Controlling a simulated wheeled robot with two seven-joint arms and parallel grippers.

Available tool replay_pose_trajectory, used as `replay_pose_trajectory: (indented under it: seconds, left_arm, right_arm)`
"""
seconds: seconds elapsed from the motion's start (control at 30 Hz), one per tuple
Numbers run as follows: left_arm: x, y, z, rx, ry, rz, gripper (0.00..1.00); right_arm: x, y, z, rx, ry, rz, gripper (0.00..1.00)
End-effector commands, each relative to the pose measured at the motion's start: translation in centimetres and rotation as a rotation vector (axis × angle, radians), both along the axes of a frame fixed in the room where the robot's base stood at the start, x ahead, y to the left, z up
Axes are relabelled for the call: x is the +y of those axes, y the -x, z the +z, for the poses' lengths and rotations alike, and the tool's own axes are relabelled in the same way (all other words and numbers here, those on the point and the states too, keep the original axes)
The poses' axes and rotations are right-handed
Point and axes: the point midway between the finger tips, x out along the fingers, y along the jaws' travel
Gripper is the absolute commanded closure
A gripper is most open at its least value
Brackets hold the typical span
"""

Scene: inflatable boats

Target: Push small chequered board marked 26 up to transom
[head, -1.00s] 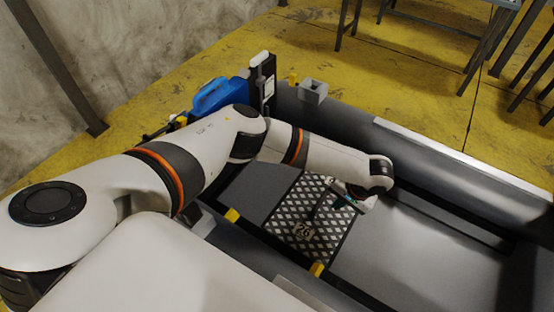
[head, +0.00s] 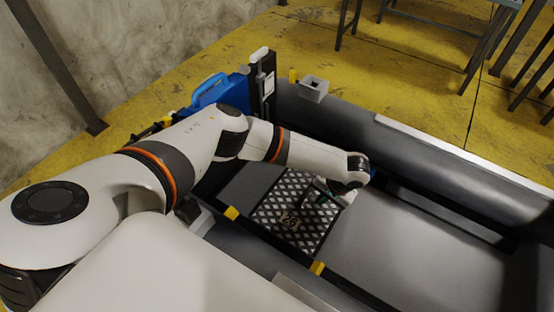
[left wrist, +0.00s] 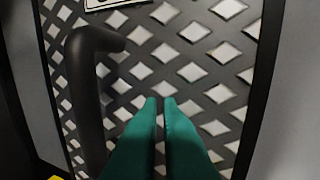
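The small chequered board (head: 278,225), marked 26, lies flat on the boat's grey floor. In the left wrist view the chequered board (left wrist: 215,60) fills most of the picture, and its dark bent handle (left wrist: 88,90) stands left of my fingers. My left gripper (head: 323,199) is low over the board's right part in the head view. In the left wrist view its green fingers (left wrist: 160,100) are together with nothing seen between them, beside the handle. Whether they touch it I cannot tell. The transom at the boat's left end is mostly hidden behind my left arm. My right gripper is out of view.
The boat's grey side tube (head: 430,165) runs along the far side. Yellow tabs (head: 317,268) mark the dark near-side strip. A blue container (head: 215,92) and black upright (head: 264,85) stand at the left end. Floor right of the board is clear.

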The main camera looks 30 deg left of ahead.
Motion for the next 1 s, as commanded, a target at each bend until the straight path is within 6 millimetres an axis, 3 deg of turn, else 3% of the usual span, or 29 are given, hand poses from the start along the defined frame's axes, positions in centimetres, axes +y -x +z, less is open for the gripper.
replay_pose_trajectory:
  seconds: [1.0]
  left_arm:
    - [9.6, 0.2, -0.1, 0.004, -0.006, 0.004, 0.96]
  right_arm:
    - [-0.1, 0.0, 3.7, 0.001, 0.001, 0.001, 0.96]
